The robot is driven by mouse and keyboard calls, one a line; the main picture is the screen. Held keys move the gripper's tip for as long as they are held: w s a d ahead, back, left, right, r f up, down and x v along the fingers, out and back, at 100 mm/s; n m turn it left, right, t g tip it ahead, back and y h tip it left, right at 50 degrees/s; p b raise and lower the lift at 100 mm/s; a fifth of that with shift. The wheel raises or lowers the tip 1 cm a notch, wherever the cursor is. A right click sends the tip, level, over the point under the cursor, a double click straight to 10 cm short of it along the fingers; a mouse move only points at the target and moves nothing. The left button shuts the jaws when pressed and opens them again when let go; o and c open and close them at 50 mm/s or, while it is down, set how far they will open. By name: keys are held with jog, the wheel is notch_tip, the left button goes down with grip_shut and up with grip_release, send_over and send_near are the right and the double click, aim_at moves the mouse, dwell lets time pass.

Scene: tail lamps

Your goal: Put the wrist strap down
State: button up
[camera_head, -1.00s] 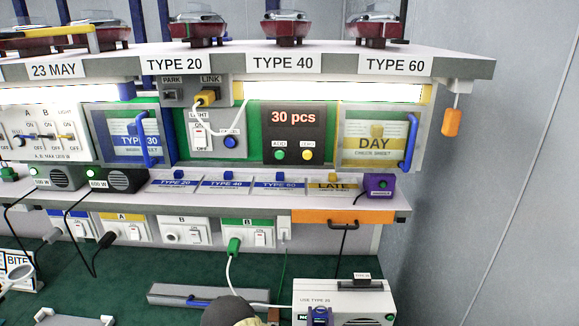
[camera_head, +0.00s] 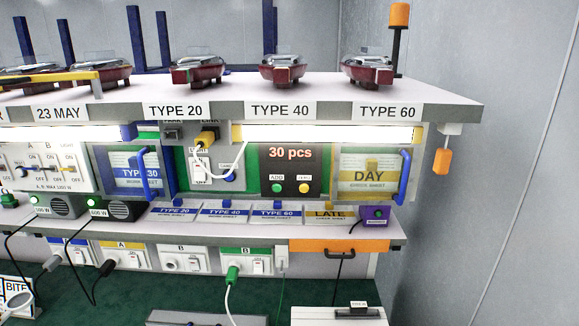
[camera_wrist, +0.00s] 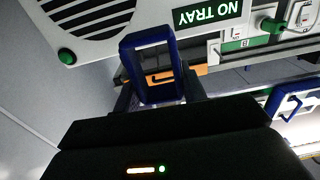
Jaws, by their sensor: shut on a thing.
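In the wrist view, a dark blue rectangular loop (camera_wrist: 176,83), which I take for the wrist strap, sits between the fingers of my gripper (camera_wrist: 157,92). The gripper is shut on it. The loop has an open middle, through which an orange panel and a dark handle show. It is held close to a white box (camera_wrist: 85,43) with black vent slots, a green button and a NO TRAY label; I cannot tell if they touch. In the head view neither gripper nor strap shows.
The white box's top (camera_head: 338,316) shows at the lower edge of the head view. Above it are an orange panel (camera_head: 325,246) with a dark handle, several sockets and a shelf with a purple unit (camera_head: 374,215). The green bench mat (camera_head: 130,300) has clear stretches at left.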

notch_tip(320, 180, down, 5)
jog(key=b, duration=0.4)
jog(key=shift+s, duration=0.1)
jog(key=shift+r, duration=0.1)
jog(key=shift+d, duration=0.15)
dwell(1.4)
dwell(0.4)
jog(key=shift+a, duration=0.25)
jog(key=s+a+f+g+h+b, duration=0.1)
jog(key=s+a+g, duration=0.2)
jog(key=a, duration=0.9)
jog(key=s+a+f+g+h+b, duration=0.1)
jog(key=s+a+g, duration=0.3)
jog(key=a, duration=0.9)
jog(key=shift+s+a+f+m+h, duration=0.2)
jog(key=shift+f+m+h, duration=0.15)
jog(key=shift+f, duration=0.4)
